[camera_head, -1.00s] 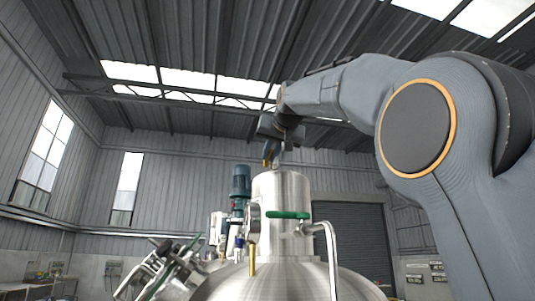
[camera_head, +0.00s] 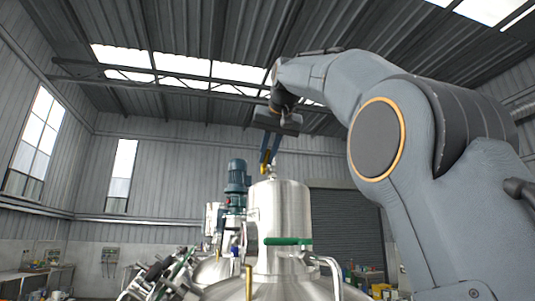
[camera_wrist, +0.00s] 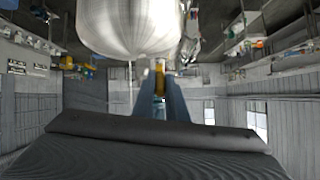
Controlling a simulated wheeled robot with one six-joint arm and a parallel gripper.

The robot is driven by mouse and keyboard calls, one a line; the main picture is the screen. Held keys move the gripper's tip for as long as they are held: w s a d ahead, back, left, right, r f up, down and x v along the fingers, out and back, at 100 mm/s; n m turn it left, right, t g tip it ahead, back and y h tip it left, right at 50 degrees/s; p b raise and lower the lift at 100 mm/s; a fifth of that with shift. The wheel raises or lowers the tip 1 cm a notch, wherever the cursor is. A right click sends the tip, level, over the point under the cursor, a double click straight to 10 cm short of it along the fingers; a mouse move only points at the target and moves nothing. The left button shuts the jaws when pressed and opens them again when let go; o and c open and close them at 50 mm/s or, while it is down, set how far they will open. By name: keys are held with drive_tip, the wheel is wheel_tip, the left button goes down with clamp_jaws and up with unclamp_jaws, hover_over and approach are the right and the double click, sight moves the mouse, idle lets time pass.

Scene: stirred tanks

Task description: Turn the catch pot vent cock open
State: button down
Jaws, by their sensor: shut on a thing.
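The steel catch pot (camera_head: 280,215) stands below my arm in the head view. Its rounded metal body (camera_wrist: 135,25) fills the top middle of the wrist view. A small fitting, seemingly the vent cock (camera_head: 273,171), sits on top of the pot. My gripper (camera_head: 266,162) points down at it, with its blue fingers close together. In the wrist view my gripper (camera_wrist: 160,76) is shut on a yellow piece, seemingly the cock's lever (camera_wrist: 160,68). The fingers hide most of it, so I cannot tell its exact angle.
A blue motor (camera_head: 237,178) stands behind to the left. Metal clamp fittings (camera_head: 160,278) are at lower left.

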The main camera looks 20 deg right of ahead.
idle(0.4)
drive_tip(key=c, duration=1.8)
unclamp_jaws()
drive_tip(key=shift+o, duration=0.2)
drive_tip(key=v, duration=0.7)
drive_tip(key=shift+s+r+b, duration=0.25)
drive_tip(key=shift+s+b, duration=0.05)
drive_tip(key=shift+b, duration=0.15)
